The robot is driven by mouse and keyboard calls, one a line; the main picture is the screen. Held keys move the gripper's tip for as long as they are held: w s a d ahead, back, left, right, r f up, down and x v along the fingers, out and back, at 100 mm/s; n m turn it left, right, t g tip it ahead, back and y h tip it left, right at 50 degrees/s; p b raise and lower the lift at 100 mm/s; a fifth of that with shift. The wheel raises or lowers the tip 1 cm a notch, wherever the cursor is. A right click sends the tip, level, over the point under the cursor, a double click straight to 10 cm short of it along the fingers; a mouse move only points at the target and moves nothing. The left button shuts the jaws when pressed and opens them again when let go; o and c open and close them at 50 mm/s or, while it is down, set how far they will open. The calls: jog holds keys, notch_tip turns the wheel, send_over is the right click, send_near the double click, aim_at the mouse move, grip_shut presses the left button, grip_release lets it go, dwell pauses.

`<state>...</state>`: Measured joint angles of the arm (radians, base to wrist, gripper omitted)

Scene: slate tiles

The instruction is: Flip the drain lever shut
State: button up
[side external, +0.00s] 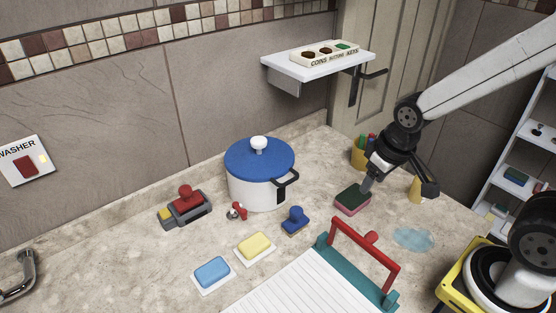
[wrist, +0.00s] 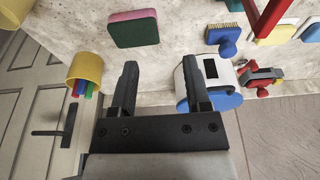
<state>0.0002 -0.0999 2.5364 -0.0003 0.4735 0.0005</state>
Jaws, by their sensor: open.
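No part is labelled as a drain lever, and I cannot tell for sure which one it is. A small red-handled metal fitting (side external: 237,211) stands on the counter in front of the white pot. A grey block with a red knob (side external: 185,203) sits to its left. A red arched handle (side external: 366,249) stands raised on a teal frame (side external: 340,262) at the front. My gripper (side external: 394,187) is open and empty above the right of the counter, near the sponge. In the wrist view its two fingers (wrist: 159,66) are apart with nothing between them.
The white pot with blue lid (side external: 259,170), sponge (side external: 352,200), blue brush (side external: 294,220), yellow soap (side external: 255,246) and blue soap (side external: 212,271) stand around the counter. A wall shelf (side external: 318,65) overhangs the back. A yellow cup (wrist: 86,68) is behind my gripper.

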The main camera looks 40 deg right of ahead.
jog(key=shift+w+v, duration=0.35)
jog(key=shift+v, duration=1.1)
jog(key=n+g, duration=0.3)
jog(key=n, duration=0.4)
send_over(243, 210)
notch_tip(243, 210, down, 4)
jog(key=shift+s+r, duration=0.1)
jog(key=shift+f, duration=0.5)
jog(key=shift+f, duration=0.15)
jog(key=shift+f, duration=3.75)
